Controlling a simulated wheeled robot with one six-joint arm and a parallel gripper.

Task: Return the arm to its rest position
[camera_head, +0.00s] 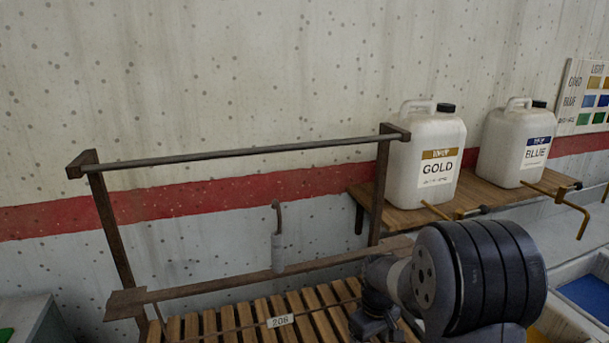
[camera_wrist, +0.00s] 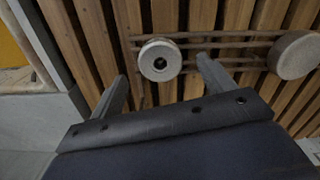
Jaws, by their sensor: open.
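My arm enters the head view from the lower right, and my gripper (camera_head: 376,322) is low in front of the slatted bench, partly cut off by the frame edge. In the wrist view my gripper (camera_wrist: 162,68) has its two fingers spread wide. A metal rack with a top rail (camera_head: 240,153) stands behind the bench. A grey cylinder with a hooked top (camera_head: 278,252) is upright near the lower bar, left of my gripper; its support is unclear.
The slatted bench (camera_head: 240,318) bears a "208" tag (camera_head: 280,321). A wall shelf (camera_head: 480,196) holds jugs labelled GOLD (camera_head: 425,150) and BLUE (camera_head: 512,150). Bins (camera_head: 588,298) stand at the lower right. A second round disc (camera_wrist: 297,55) is right in the wrist view.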

